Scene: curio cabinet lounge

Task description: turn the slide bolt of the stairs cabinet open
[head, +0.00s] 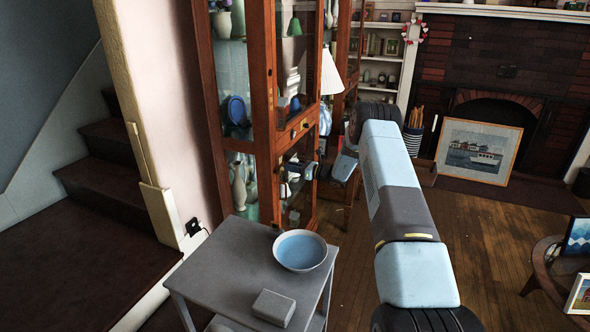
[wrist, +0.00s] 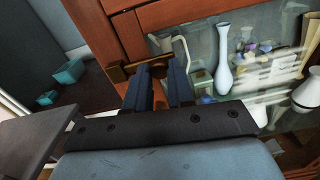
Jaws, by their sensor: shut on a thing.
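The stairs cabinet (head: 268,90) is a tall wooden cabinet with glass panes, beside the staircase. In the wrist view its wooden frame (wrist: 160,17) crosses the top. The brass slide bolt (wrist: 119,73) is on that frame, at the tips of my dark fingers. My gripper (wrist: 160,71) is shut on the bolt's brass end, which is partly hidden between the fingertips. In the head view my gripper (head: 314,170) is at the cabinet front, below a drawer-like panel, and the bolt cannot be made out there.
Vases (wrist: 225,60) are behind the glass. Stairs (head: 105,175) are at left; a picture (head: 478,152) leans by the fireplace.

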